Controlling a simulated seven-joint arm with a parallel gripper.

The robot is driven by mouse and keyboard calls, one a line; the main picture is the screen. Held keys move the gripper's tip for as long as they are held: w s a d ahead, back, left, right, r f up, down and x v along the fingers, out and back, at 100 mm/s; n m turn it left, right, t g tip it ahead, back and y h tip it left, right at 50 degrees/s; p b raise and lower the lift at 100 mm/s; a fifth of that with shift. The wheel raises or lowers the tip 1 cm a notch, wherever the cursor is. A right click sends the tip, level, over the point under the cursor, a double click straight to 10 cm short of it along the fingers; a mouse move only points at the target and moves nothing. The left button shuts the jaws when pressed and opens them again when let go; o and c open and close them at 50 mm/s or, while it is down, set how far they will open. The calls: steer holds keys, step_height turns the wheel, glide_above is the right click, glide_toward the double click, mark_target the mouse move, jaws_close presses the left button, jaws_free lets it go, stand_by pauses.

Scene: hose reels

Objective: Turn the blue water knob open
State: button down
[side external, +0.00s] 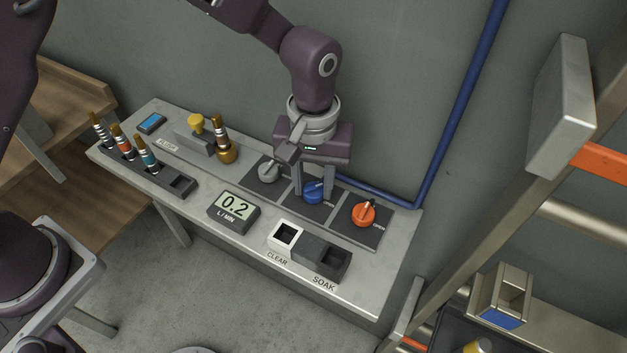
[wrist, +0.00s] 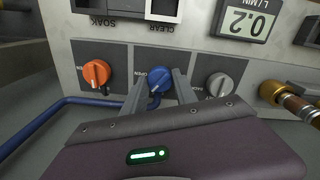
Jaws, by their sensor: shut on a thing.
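The blue water knob (side external: 314,192) sits on a dark square panel in the middle of a row of three knobs on the grey bench. My gripper (side external: 313,193) reaches down from above, with one finger on each side of the blue knob, and is shut on it. In the wrist view, the blue knob (wrist: 161,86) shows between the two fingertips (wrist: 160,84), with the word OPEN on the panel to its left. The knob's lower part is partly hidden by the fingers. The flow display (side external: 234,208) reads 0.2 L/MIN.
An orange knob (side external: 363,214) stands to the right and a grey knob (side external: 268,171) to the left, both close to my fingers. CLEAR (side external: 285,236) and SOAK (side external: 333,260) sockets lie in front. A blue pipe (side external: 450,130) runs behind. A rack (side external: 145,160) holds several banded sticks at left.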

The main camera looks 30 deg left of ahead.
mark_target(313, 187)
steer(key=m, duration=1)
steer(key=shift+m, duration=0.4)
stand_by(0.4)
steer(key=c, duration=1)
jaws_free()
steer(key=shift+o, duration=0.2)
step_height(313, 187, up, 7)
steer(key=shift+r, duration=0.1)
